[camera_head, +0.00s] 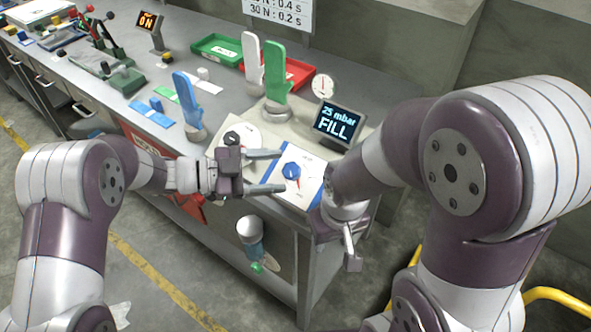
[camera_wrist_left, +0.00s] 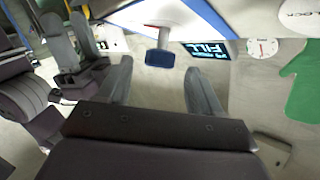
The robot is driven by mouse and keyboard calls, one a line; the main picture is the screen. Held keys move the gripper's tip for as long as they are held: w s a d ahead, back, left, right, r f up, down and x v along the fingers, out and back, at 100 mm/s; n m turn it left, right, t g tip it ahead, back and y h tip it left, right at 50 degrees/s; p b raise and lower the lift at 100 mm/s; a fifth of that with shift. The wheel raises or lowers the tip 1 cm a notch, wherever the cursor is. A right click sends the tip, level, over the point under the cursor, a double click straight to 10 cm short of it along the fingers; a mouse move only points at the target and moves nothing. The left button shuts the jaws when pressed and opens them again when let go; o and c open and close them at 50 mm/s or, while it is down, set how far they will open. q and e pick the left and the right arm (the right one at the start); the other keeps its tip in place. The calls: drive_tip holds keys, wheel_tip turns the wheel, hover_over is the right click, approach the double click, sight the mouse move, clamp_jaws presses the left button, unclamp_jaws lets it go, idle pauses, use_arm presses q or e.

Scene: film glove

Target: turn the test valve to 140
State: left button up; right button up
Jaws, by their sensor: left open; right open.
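The test valve is a blue knob (camera_head: 291,170) on a white dial plate (camera_head: 309,165) with a blue edge; a red mark shows beside the knob. The knob also shows in the left wrist view (camera_wrist_left: 160,58). My left gripper (camera_head: 274,171) is open, its two fingers pointing at the knob. The knob lines up with the gap, at or just beyond the fingertips; I see no contact. The dial's numbers are too small to read. My right gripper (camera_head: 350,244) hangs at the bench's front right corner, its fingers partly hidden. A display (camera_head: 338,122) reads "25 mbar FILL".
A black knob (camera_head: 232,139) sits on a dial left of the valve. Green (camera_head: 275,72), white (camera_head: 251,60) and blue (camera_head: 187,100) gloves stand behind. A round gauge (camera_head: 322,85) is near the display. A canister (camera_head: 250,237) hangs on the bench front.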

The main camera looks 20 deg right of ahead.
use_arm(q)
drive_tip(key=a+r, duration=0.1)
drive_tip(key=a, duration=0.5)
drive_tip(key=shift+w+a, duration=0.15)
drive_tip(key=shift+w, duration=0.1)
